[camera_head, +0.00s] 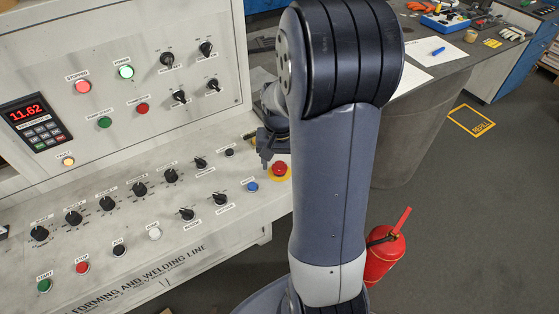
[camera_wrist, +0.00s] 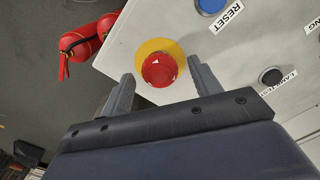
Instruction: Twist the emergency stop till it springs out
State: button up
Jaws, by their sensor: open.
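The emergency stop is a red mushroom button (camera_wrist: 160,69) with white arrow marks on a yellow round plate (camera_wrist: 172,43), in the wrist view. It also shows in the head view (camera_head: 279,168) at the right end of the lower console. My gripper (camera_wrist: 160,78) is open, with one finger left and one finger right of the button. I cannot tell whether either finger touches it. In the head view my gripper (camera_head: 265,158) is just behind and left of the button, partly hidden by my arm.
The sloped console (camera_head: 110,255) carries several black knobs and buttons. A blue RESET button (camera_head: 252,187) sits left of the emergency stop. A red fire extinguisher (camera_head: 384,254) stands on the floor at right. A workbench (camera_head: 450,65) with papers and tools is behind.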

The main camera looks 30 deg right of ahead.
jog(key=shift+c, duration=0.6)
jog(key=c, duration=0.9)
jog(key=shift+m, duration=0.3)
jog(key=m, duration=0.3)
jog(key=shift+m, duration=2)
